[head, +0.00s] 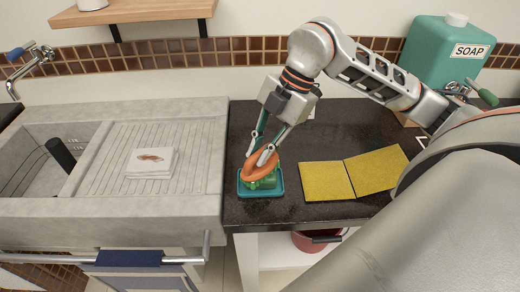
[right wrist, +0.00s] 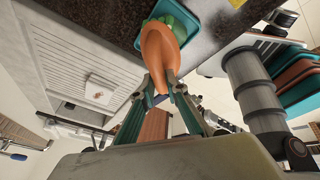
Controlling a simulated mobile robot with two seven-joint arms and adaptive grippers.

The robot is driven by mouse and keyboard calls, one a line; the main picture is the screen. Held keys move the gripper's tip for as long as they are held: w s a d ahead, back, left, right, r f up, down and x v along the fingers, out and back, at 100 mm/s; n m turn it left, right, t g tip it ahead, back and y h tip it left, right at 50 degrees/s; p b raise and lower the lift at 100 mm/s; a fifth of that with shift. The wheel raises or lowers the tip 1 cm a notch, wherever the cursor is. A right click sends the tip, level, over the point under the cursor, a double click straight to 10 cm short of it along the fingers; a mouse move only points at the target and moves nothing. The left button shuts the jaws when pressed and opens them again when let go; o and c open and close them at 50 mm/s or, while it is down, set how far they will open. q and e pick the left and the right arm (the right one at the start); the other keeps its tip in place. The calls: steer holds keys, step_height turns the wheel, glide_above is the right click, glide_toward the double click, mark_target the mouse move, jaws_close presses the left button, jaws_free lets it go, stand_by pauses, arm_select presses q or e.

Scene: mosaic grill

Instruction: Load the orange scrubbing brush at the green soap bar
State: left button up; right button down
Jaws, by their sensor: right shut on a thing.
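The orange scrubbing brush (head: 261,166) is held in my right gripper (head: 264,150), which is shut on it. The brush also shows in the right wrist view (right wrist: 160,55), between the fingertips (right wrist: 160,88). The green soap bar (head: 270,181) lies in a teal dish (head: 277,191) on the dark counter. The brush is over the soap and partly covers it; I cannot tell for sure whether they touch. The soap shows in the right wrist view (right wrist: 182,22) just beyond the brush. My left gripper is in neither view.
Two yellow cloths (head: 326,181) lie right of the dish. A green soap container (head: 440,50) stands at the back right.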

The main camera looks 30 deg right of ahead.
steer(key=shift+r+p, duration=1.35)
steer(key=shift+r, duration=0.45)
steer(key=shift+r+p, duration=1.3)
steer(key=shift+r, duration=0.4)
